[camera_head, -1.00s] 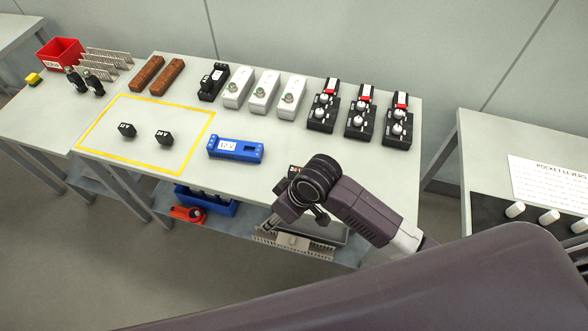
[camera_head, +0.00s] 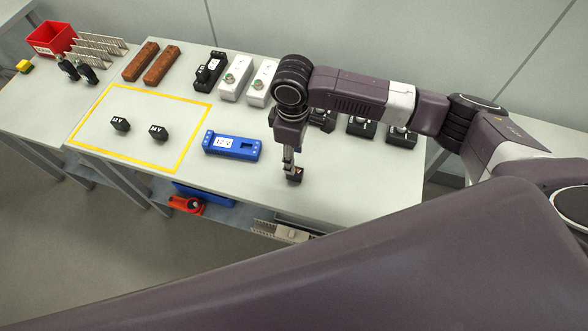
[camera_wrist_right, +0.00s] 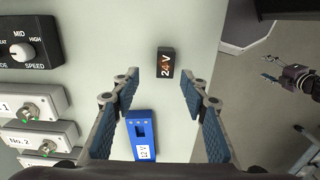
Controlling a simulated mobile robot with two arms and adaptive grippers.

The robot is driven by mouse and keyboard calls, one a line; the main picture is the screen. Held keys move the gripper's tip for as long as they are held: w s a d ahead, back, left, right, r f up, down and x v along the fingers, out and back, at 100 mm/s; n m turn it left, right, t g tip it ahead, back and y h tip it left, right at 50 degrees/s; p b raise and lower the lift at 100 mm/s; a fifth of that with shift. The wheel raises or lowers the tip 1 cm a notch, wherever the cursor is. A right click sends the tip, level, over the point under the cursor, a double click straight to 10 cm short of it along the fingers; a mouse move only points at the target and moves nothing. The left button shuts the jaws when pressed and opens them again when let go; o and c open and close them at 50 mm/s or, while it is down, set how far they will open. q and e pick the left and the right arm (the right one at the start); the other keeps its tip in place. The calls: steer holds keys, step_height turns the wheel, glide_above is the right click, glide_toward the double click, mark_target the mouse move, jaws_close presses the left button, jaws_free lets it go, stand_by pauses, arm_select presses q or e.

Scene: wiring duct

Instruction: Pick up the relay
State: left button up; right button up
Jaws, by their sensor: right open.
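The relay, a small black block marked 24 V (camera_head: 295,175), sits on the table near its front edge. It also shows in the right wrist view (camera_wrist_right: 166,63), upper middle, its label facing the camera. My right gripper (camera_head: 292,163) points down at the relay in the head view. In the right wrist view its two blue-padded fingers (camera_wrist_right: 160,82) are wide apart, with nothing between them gripped. The relay lies between and slightly beyond the fingertips. My left gripper (camera_wrist_right: 267,67) shows small at the right of the wrist view, its fingers apart, away from the table.
A blue 12 V socket block (camera_head: 232,145) lies left of the relay. Two black blocks, 12 V (camera_head: 120,124) and 24 V (camera_head: 158,133), stand inside the yellow outline. White switch boxes (camera_head: 260,83) and black dial units (camera_head: 362,127) line the back. The table around the relay is clear.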

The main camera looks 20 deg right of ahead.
steer(key=f+p, duration=0.1)
steer(key=f, duration=0.1)
steer(key=s+f+p, duration=0.1)
steer(key=f, duration=0.2)
steer(key=shift+f, duration=0.6)
steer(key=shift+c, duration=0.5)
jaws_close()
step_height(320, 180, up, 20)
steer(key=b, duration=0.3)
